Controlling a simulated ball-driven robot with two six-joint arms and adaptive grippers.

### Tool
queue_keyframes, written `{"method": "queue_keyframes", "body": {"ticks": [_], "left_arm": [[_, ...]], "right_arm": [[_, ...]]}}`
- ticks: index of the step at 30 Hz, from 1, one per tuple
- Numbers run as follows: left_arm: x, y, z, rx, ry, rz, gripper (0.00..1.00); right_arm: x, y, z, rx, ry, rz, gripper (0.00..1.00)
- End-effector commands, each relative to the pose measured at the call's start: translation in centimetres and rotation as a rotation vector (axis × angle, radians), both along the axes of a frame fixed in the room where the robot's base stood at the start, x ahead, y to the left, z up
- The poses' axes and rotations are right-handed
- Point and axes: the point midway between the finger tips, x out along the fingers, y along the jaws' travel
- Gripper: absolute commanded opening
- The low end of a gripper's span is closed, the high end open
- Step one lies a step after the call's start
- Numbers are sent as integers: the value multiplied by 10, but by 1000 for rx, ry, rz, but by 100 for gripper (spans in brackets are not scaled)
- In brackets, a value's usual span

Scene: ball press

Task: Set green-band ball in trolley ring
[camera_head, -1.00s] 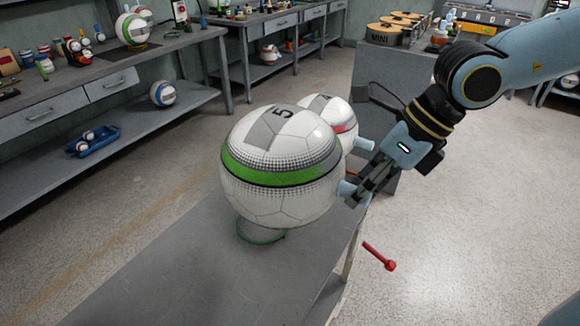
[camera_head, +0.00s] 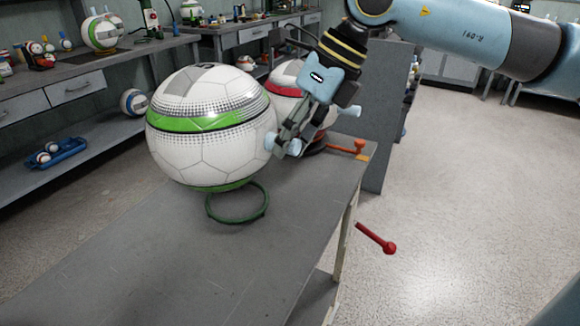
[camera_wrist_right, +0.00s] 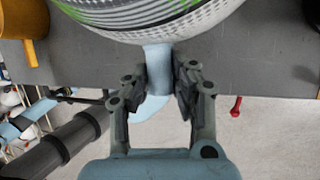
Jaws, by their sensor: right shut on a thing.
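The green-band ball (camera_head: 180,90) is white with a green band. In the head view it is up and left of the green ring (camera_head: 239,222) and hides part of its far side; I cannot tell the gap between them. The ring is on the grey trolley top (camera_head: 150,265). My right gripper (camera_head: 280,149) is at the ball's right side. In the right wrist view, the gripper (camera_wrist_right: 160,85) is shut on the ball's light blue stub (camera_wrist_right: 158,58), and the ball (camera_wrist_right: 150,22) fills the top edge. My left gripper is out of view.
A red-band ball (camera_head: 284,76) is behind, partly hidden by my right gripper. An orange lever (camera_head: 345,146) is at the trolley's far end, and a red lever (camera_head: 376,238) sticks out at its right side. The near trolley top is clear.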

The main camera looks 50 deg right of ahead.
Motion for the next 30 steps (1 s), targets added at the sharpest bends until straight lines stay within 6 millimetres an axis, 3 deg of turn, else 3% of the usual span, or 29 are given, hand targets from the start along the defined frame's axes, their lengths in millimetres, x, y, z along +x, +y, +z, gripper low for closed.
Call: {"method": "queue_keyframes", "body": {"ticks": [9, 23, 24, 28, 30], "left_arm": [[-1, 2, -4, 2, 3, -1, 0], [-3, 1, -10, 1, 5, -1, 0], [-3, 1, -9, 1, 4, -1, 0], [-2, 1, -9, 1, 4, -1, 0], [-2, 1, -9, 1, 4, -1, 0]], "right_arm": [[0, 1, -38, 3, 1, -1, 0], [0, 1, -46, 0, 0, 0, 0], [0, 0, -45, 0, 2, 0, 27], [0, 0, -45, 0, 2, 0, 44], [0, 0, -45, 0, 2, 0, 47]]}}
